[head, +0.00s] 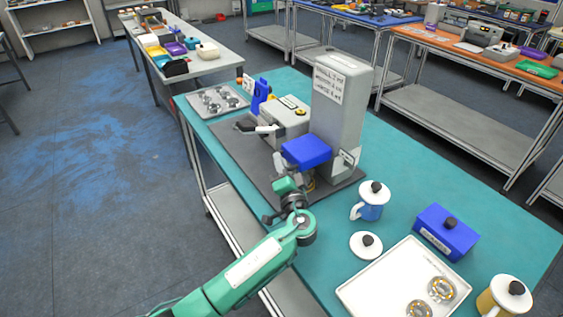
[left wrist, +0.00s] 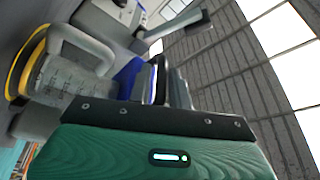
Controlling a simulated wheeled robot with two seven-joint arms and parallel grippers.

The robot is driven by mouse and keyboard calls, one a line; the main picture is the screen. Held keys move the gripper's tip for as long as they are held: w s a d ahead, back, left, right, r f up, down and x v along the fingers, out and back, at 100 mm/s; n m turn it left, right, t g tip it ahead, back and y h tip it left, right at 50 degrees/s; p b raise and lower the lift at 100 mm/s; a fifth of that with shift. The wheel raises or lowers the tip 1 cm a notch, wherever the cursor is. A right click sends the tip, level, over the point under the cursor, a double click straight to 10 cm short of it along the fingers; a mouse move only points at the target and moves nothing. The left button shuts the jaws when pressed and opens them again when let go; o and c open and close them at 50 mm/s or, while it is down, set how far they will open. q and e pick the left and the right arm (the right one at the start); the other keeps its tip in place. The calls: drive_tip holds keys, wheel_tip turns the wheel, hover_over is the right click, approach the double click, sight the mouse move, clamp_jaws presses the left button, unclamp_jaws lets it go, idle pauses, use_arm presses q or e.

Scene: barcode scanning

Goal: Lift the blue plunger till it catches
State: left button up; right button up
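A blue block (head: 306,151), which looks like the plunger, sticks out from the front of a tall grey machine (head: 338,100). My left gripper (head: 289,174) is just below and to the left of this block in the head view, close to the machine's front. I cannot tell whether it touches the block. In the left wrist view a strip of blue (left wrist: 129,77) shows beside the dark finger parts (left wrist: 165,82). The fingers are partly hidden by the green gripper body, so their opening is unclear. My right gripper is not in view.
A grey and white device (head: 285,120) and a blue stand (head: 261,95) are behind. A metal tray (head: 217,101) lies at the far left.

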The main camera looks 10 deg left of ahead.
use_arm(q)
clamp_jaws()
wheel_tip(320, 180, up, 12)
drive_tip(key=p, duration=0.2)
drive_tip(key=shift+r, duration=0.2)
drive_tip(key=shift+c, duration=0.2)
unclamp_jaws()
drive_tip(key=shift+r, duration=0.1)
drive_tip(key=shift+o, duration=0.2)
